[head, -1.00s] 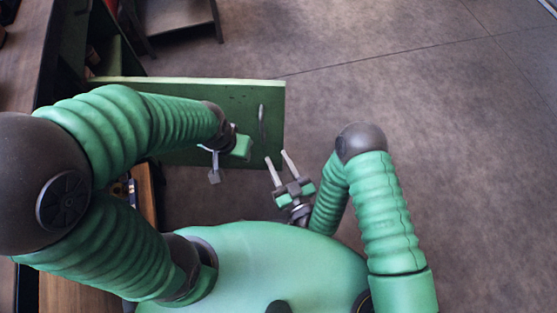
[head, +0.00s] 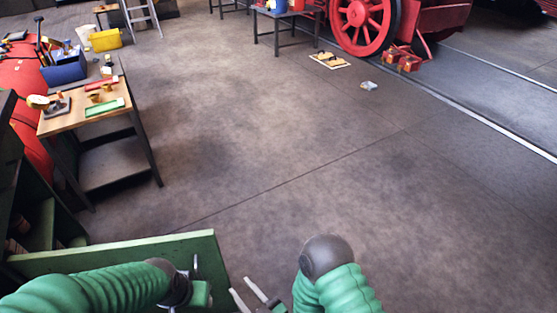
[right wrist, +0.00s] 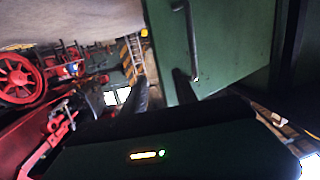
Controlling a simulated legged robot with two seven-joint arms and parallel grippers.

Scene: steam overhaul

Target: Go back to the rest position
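My right gripper (head: 246,289) shows at the bottom of the head view, its two pale fingers apart with nothing between them. In the right wrist view its dark fingers (right wrist: 163,88) also stand apart and empty. My left gripper (head: 198,290) is at the bottom edge of the head view, close to the green door; its fingers are mostly hidden or cut off, so I cannot tell whether it is open. The green door (head: 125,252) stands swung out from the cabinet at left. Its bar handle (right wrist: 191,40) shows well in the right wrist view, apart from my right fingers.
A wooden-topped table (head: 70,115) with tools stands at left, beside red rounded tanks. A dark table (head: 285,16) and a red spoked wheel (head: 362,18) are at the back. A small tray (head: 330,60) lies on the floor. The middle floor is clear.

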